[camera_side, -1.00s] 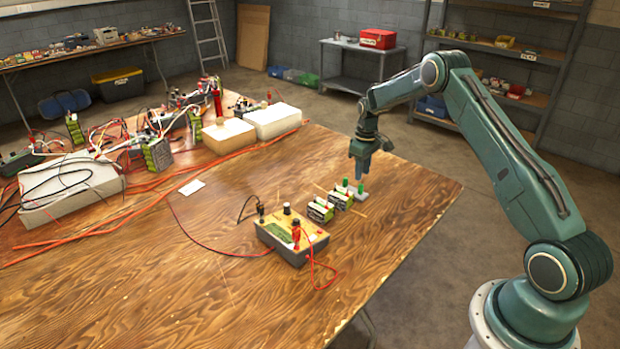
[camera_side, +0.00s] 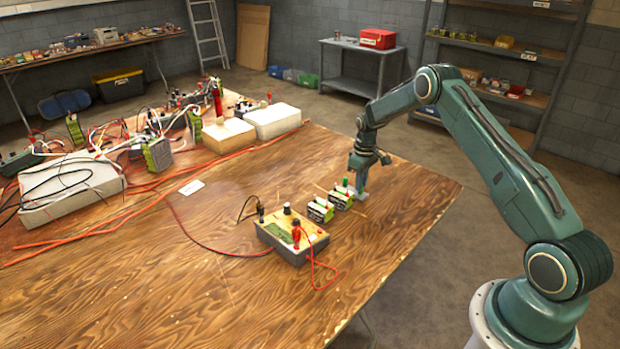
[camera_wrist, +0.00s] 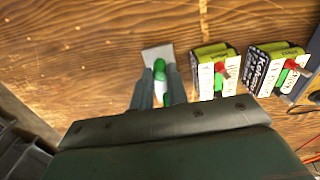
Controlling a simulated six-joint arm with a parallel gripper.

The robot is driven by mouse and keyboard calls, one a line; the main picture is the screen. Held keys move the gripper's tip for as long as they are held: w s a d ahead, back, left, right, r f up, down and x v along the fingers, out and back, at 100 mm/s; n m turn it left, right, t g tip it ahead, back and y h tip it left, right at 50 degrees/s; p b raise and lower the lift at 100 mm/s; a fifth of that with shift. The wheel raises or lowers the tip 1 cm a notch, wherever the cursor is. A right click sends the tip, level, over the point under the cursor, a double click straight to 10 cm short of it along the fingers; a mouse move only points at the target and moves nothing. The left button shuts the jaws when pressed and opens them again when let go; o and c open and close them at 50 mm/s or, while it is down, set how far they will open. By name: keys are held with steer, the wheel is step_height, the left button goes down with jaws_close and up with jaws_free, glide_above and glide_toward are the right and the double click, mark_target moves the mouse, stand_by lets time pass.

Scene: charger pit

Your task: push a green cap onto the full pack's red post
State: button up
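Two green caps show in the wrist view, one farther (camera_wrist: 159,70) and one nearer (camera_wrist: 166,98), at a small pale holder (camera_wrist: 158,54). In the side view one green cap (camera_side: 345,182) stands beside my gripper; the other is hidden. My gripper (camera_wrist: 160,84) is low at the holder, its two fingers apart on either side of the caps. Contact with a cap cannot be told. Two green-and-black packs, a left one (camera_wrist: 212,73) and a right one (camera_wrist: 273,66), stand to the right, each with a red post on top. I cannot tell which is full.
A tester box (camera_side: 290,237) with a red plug and leads stands close to the packs. Thin wooden strips lie around the packs. Cables, red leads and pale blocks (camera_side: 273,121) fill the table's far left. The front of the wooden table (camera_side: 200,300) is clear.

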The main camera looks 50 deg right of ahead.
steer(key=shift+c, duration=1.1)
steer(key=shift+r, duration=0.2)
steer(key=shift+r, duration=1.5)
steer(key=shift+r, duration=0.2)
steer(key=shift+r, duration=0.6)
step_height(320, 180, up, 6)
steer(key=a, duration=0.7)
steer(key=shift+r, duration=0.25)
